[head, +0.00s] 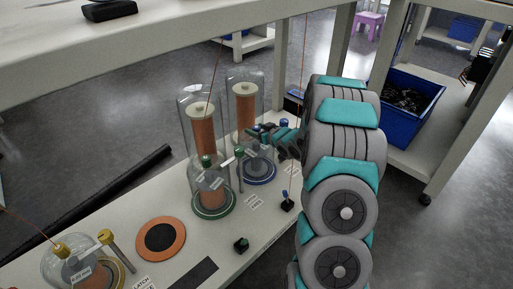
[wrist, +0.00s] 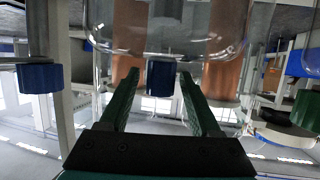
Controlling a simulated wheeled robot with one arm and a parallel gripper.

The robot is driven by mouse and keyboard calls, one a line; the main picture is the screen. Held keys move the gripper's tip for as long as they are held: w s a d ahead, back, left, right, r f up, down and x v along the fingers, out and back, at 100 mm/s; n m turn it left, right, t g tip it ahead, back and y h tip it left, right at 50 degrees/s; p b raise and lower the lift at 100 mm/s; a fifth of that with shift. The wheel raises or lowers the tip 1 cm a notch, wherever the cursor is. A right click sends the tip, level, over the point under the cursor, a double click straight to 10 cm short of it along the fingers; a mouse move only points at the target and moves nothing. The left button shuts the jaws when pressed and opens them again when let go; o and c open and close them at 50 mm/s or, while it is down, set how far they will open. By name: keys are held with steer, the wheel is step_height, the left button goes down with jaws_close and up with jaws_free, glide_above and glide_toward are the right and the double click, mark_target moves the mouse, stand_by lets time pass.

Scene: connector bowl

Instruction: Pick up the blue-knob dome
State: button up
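The blue-knob dome (head: 245,88) is a tall clear cover over a copper-coloured coil, on a blue-ringed base (head: 261,172) on the bench. My gripper (head: 257,133) is at its near right side, and hides the dome's knob in the head view. In the wrist view my gripper (wrist: 158,82) is open. A blue knob (wrist: 161,77) shows between its two green fingers, with gaps on both sides, beside the clear dome wall (wrist: 170,30). I cannot tell how deep the knob sits between the fingers.
A green-knob dome (head: 186,120) stands close on the left. Posts with a green knob (head: 239,150) and a blue knob (head: 284,122) stand beside the domes. A yellow-knob dome (head: 60,262) and an orange ring (head: 161,239) are nearer. An upper shelf (head: 150,52) crosses above.

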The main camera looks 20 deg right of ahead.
jaws_close()
stand_by(1.1)
